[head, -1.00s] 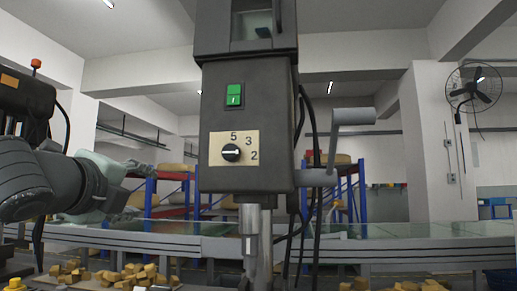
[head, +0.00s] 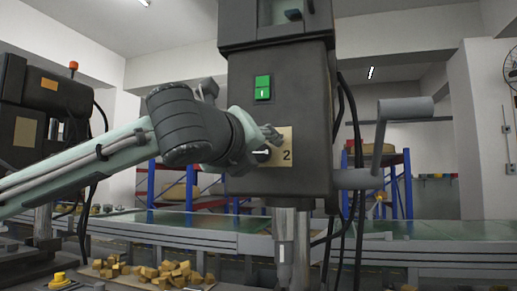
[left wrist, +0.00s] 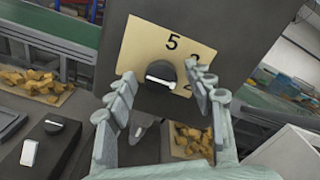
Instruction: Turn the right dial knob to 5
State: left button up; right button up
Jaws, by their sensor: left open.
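A black dial knob (head: 262,155) with a white pointer sits on a beige plate (head: 285,145) on the front of a dark machine head. The 3 is partly hidden by a finger. My left gripper (head: 271,142) is open in front of the plate, its fingers spread to either side of the knob in the wrist view, with no clear contact. My right gripper is not in view.
A green switch (head: 263,87) sits above the plate. A crank handle (head: 404,108) juts out at the machine's right, and black cables hang beside it. Another knob (left wrist: 55,125) and a white switch are on a dark surface. Wooden blocks (head: 170,272) lie below.

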pick_arm(q)
jog(key=shift+w+d, duration=0.1)
jog(key=shift+w, duration=0.1)
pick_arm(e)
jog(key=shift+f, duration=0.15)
pick_arm(q)
jog(key=shift+c, duration=0.3)
jog(key=c, duration=1.1)
